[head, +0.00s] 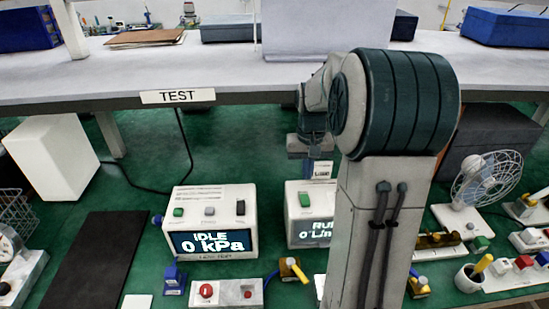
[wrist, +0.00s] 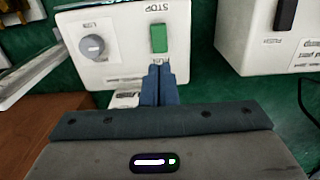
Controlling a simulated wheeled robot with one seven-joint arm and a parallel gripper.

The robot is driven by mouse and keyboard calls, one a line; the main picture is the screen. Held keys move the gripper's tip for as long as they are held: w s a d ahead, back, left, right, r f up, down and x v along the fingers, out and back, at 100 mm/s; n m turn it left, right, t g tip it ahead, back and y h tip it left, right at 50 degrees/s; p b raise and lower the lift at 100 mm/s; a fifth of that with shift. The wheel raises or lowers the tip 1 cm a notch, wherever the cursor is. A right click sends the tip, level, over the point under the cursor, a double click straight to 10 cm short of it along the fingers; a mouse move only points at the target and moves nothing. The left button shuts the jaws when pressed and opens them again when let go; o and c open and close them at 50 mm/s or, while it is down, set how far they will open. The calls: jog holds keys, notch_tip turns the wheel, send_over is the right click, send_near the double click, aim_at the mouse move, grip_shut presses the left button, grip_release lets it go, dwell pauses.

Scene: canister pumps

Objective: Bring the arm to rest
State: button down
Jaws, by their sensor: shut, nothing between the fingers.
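My gripper (wrist: 158,84) is shut and empty in the wrist view. Its blue fingers point at the lower edge of a white box with a green push button (wrist: 158,38) and a grey knob (wrist: 92,45). The fingertips sit just below the green button in the picture; I cannot tell whether they touch the box. In the head view my arm (head: 358,190) stands bent in front of the bench, and its upper joint covers part of the scene. The fingers are not clear there.
A meter reading IDLE 0 kPa (head: 212,242) stands left of my arm; a second meter reading RUN (head: 305,228) is partly hidden behind it. A fan (head: 487,178) stands at the right. A shelf (head: 230,78) with a TEST label crosses above. A dark mat (head: 95,260) lies left.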

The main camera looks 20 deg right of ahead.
jog(key=s+a+r+n+t, duration=0.1)
jog(key=s+a+r, duration=0.1)
jog(key=s+a, duration=0.5)
jog(key=s+a+r+n+t, duration=0.2)
jog(key=s+a, duration=0.5)
jog(key=s, duration=0.5)
jog(key=shift+s+r, duration=0.15)
jog(key=shift+r, duration=0.05)
jog(key=w+d+r+m+b, duration=0.1)
jog(key=w+d+r+m, duration=0.1)
jog(key=w+d, duration=1)
jog(key=shift+w+r+m+h+b, duration=0.4)
jog(key=shift+w+m, duration=0.1)
jog(key=shift+w, duration=0.55)
